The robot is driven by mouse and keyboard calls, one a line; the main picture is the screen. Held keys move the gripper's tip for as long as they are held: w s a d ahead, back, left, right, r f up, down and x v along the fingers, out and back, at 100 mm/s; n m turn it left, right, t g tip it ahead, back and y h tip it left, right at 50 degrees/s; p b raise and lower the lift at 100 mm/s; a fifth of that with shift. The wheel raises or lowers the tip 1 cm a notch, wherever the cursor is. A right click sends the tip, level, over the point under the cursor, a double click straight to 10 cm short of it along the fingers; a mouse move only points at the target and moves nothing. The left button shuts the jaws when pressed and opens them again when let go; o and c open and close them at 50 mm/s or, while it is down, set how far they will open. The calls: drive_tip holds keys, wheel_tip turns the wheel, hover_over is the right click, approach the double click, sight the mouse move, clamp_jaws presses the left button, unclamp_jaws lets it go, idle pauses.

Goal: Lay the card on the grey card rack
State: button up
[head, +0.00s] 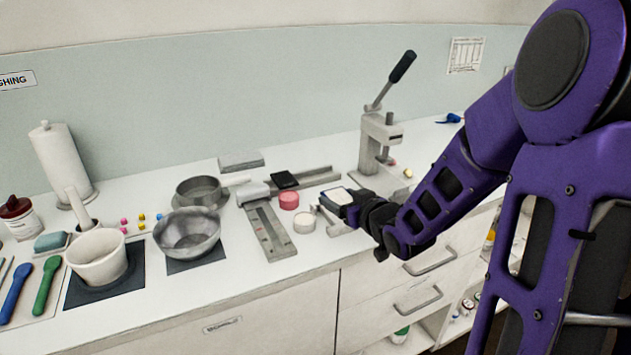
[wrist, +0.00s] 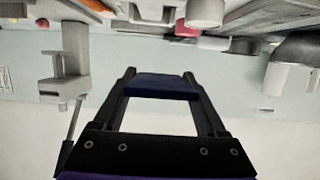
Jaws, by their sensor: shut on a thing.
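The card (head: 336,196), pale on top with a dark blue edge, is held out flat by my gripper (head: 349,208) near the front of the counter. In the wrist view the card (wrist: 160,86) shows as a dark blue band between the two fingers of my gripper (wrist: 160,100). A grey stand (head: 337,228), which looks like the card rack, is just below the card and partly hidden by the card and gripper. I cannot tell whether the card touches it.
A white jar (head: 304,223) and a pink jar (head: 289,201) stand left of the card. A grey lever press (head: 378,140) stands behind. A long grey plate (head: 268,232) and a metal bowl (head: 188,234) are further left. The counter's front edge is close.

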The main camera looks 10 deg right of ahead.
drive_tip(key=w+r+b, duration=0.1)
drive_tip(key=w, duration=0.5)
drive_tip(key=shift+w+r, duration=0.25)
drive_tip(key=shift+w, duration=0.15)
drive_tip(key=shift+f+b, duration=0.1)
drive_tip(key=shift+b, duration=0.2)
wheel_tip(320, 180, down, 9)
drive_tip(key=shift+f+b, duration=0.2)
drive_tip(key=shift+b, duration=1.05)
drive_tip(key=shift+f, duration=0.2)
drive_tip(key=o, duration=1.3)
drive_tip(key=shift+c, duration=0.2)
